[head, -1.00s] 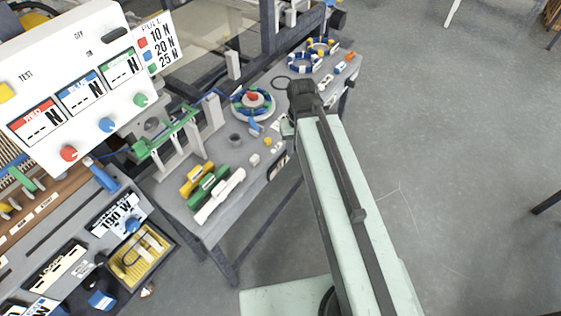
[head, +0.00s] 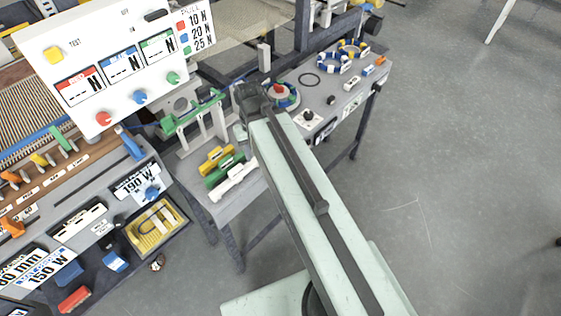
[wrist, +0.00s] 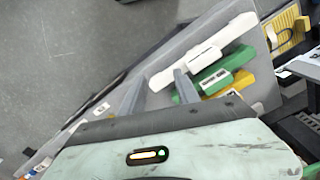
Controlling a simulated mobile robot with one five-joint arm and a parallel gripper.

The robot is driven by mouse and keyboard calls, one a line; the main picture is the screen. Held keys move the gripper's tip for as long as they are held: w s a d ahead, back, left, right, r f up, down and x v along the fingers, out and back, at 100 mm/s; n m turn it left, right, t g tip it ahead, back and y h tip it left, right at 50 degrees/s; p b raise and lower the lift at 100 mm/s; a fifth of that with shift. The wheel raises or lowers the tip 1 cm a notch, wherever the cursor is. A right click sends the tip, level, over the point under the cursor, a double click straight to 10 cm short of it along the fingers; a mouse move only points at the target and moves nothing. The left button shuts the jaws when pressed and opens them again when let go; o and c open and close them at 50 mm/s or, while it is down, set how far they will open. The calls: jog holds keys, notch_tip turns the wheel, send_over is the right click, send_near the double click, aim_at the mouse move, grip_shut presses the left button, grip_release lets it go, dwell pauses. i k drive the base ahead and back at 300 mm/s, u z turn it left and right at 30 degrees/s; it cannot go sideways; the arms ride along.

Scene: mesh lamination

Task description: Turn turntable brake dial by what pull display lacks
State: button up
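The white pull display panel (head: 118,110) at upper left in the head view has red, blue and green windows, each with an "N"; their readings are too small to be sure of. A sign (head: 200,28) beside it reads PULL 10 N, 20 N, 25 N with red, blue and green marks. The turntable (head: 290,100), with a red centre, is partly hidden behind my arm. A dark knob on a white plate (head: 308,118) stands right of my arm, perhaps the brake dial. My gripper (wrist: 160,84) is open and empty, its fingers apart above the bench near the white bar (wrist: 205,50).
Green (head: 224,172) and yellow (head: 215,157) blocks lie beside the white bar (head: 234,181) on the bench. A green stand (head: 195,112) is behind them. A yellow tray (head: 157,228) lies at lower left. Striped rings (head: 334,64) are at the far end. Open floor is right.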

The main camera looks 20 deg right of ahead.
aim_at(307, 115)
jog(key=u, duration=0.35)
jog(key=k, duration=1.55)
jog(key=z, duration=0.6)
jog(key=i, duration=1)
jog(key=u, duration=0.1)
